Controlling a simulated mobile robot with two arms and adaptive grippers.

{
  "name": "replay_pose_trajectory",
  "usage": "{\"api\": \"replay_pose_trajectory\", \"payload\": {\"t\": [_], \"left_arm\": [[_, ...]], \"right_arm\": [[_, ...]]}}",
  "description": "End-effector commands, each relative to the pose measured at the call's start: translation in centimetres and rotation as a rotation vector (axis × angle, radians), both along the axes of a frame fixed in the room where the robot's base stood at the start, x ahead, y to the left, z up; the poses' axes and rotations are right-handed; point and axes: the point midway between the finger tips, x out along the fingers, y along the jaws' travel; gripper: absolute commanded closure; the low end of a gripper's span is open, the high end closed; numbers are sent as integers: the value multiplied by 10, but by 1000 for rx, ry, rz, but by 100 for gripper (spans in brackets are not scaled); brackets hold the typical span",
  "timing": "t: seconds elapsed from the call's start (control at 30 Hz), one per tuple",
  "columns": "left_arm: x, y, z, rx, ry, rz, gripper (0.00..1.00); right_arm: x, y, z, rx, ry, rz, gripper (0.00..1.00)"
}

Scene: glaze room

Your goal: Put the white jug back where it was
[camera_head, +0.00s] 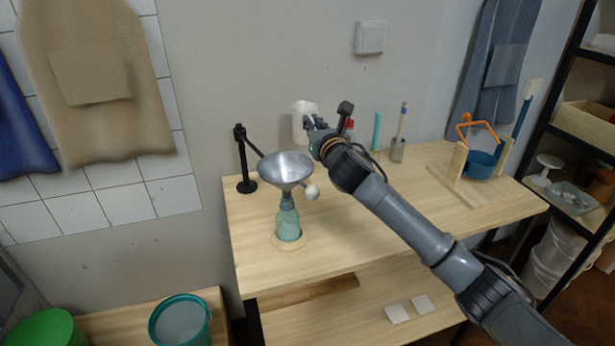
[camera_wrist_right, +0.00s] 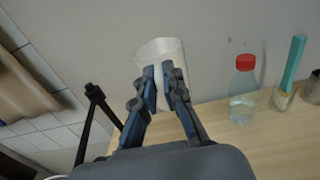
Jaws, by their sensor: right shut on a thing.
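The white jug (camera_head: 302,112) is at the back of the wooden table, in front of the grey wall in the head view. Its pale, rounded body also shows in the right wrist view (camera_wrist_right: 158,50), between my fingertips. My right gripper (camera_head: 311,124) is shut on the jug; its fingers show in the wrist view (camera_wrist_right: 163,78). The jug looks upright and seems to be above the tabletop, but its lower part is partly hidden by the fingers. My left gripper is not in view.
A red-capped bottle (camera_wrist_right: 242,90) and a brush (camera_wrist_right: 291,65) stand right of the gripper. A blue bucket (camera_head: 481,164) hangs in a wooden frame. The table's front middle is clear.

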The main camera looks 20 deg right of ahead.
Motion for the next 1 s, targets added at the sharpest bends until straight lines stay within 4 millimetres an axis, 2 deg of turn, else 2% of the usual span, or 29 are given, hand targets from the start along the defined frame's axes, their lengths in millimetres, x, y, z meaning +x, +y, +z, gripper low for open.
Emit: {"api": "replay_pose_trajectory", "payload": {"t": [0.03,0.1,0.2,0.37,0.5,0.63,0.9,1.0], "left_arm": [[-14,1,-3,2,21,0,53],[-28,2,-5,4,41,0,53],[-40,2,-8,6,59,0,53],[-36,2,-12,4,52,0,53],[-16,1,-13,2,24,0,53],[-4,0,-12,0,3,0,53],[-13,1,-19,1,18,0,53],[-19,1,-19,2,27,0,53]], "right_arm": [[0,1,-18,5,7,0,100],[0,1,-37,5,7,0,100],[0,1,-62,6,6,0,100],[0,1,-95,5,3,1,100],[0,0,-110,3,1,0,100],[0,1,-115,2,-1,1,100],[0,1,-150,4,2,0,100],[0,0,-151,1,-2,0,100]]}}
